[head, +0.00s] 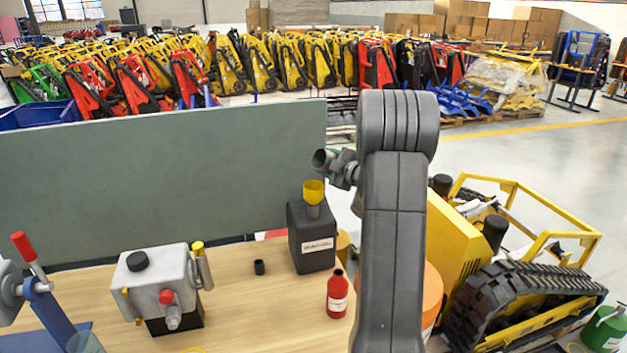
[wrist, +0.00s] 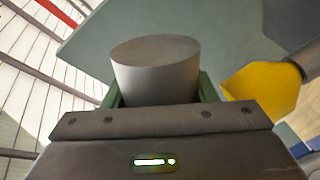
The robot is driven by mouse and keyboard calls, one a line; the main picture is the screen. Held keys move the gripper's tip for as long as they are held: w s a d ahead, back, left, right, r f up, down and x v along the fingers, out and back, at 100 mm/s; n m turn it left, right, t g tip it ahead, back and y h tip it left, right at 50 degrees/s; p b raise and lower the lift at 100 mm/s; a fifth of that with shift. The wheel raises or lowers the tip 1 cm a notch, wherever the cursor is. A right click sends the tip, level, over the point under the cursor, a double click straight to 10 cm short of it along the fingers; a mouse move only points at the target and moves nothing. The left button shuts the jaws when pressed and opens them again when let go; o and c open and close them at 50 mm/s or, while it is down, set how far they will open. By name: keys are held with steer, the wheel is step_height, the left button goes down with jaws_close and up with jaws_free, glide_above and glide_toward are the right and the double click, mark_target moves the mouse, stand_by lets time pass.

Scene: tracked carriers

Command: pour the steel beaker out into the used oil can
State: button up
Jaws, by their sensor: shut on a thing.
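The steel beaker (head: 321,159) is a grey cylinder, tilted well over, its dark end toward the left in the head view. My gripper (head: 343,169) is shut on it. In the wrist view the beaker (wrist: 155,75) sits between the green fingers of my gripper (wrist: 158,93). The used oil can (head: 313,240) is a black can with a white label, standing on the wooden bench. A yellow funnel (head: 313,191) sits in its top and also shows in the wrist view (wrist: 261,92). The beaker is above the funnel and slightly right, apart from it. I see no liquid.
A grey gearbox-like unit (head: 155,281) is at left. A grey-green panel (head: 150,185) rises behind the bench (head: 240,310). A yellow tracked carrier (head: 520,290) is at right.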

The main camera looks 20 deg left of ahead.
steer(key=m+p, duration=0.1)
steer(key=r+m+p, duration=0.1)
steer(key=shift+s+a+r+m+y, duration=0.1)
steer(key=shift+s+r+m+y, duration=0.05)
steer(key=shift+r+m+y, duration=0.15)
steer(key=shift+f+m, duration=0.65)
steer(key=shift+m, duration=0.15)
steer(key=shift+w+d+f+m+p, duration=0.2)
steer(key=shift+w+d+m+p, duration=0.15)
steer(key=shift+w+m, duration=0.1)
steer(key=shift+w+d+f+m, duration=0.1)
steer(key=shift+w+f+m, duration=0.1)
steer(key=shift+f+m, duration=0.15)
step_height(320, 180, down, 6)
steer(key=w+d+m+y+b, duration=0.1)
steer(key=w+m, duration=0.1)
steer(key=m, duration=0.3)
steer(key=shift+d, duration=0.25)
steer(key=shift+f, duration=0.1)
